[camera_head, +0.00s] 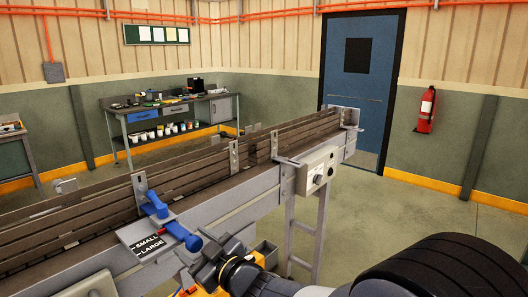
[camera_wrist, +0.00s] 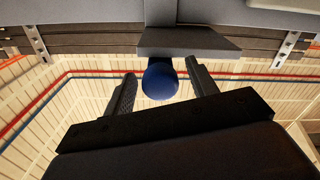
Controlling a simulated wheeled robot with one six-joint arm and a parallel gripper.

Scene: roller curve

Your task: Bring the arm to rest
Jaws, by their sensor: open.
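My gripper (camera_head: 207,262) is at the lower middle of the head view, just below a blue lever (camera_head: 157,207) with a red band. The lever ends in a round blue knob (camera_head: 193,243) that points toward my gripper. In the wrist view, my gripper (camera_wrist: 160,70) has its two dark fingers spread, with the blue knob (camera_wrist: 160,82) showing between their tips. A plate (camera_head: 128,236) marked SMALL and LARGE lies beside the lever. My dark arm fills the lower right.
A conveyor (camera_head: 230,204) with side rails runs from lower left to upper right. A control box (camera_head: 316,171) is mounted on its near side, above a ladder-like leg (camera_head: 306,230). Open floor (camera_head: 385,212) lies to the right, before a blue door (camera_head: 360,75). A workbench (camera_head: 172,112) stands behind.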

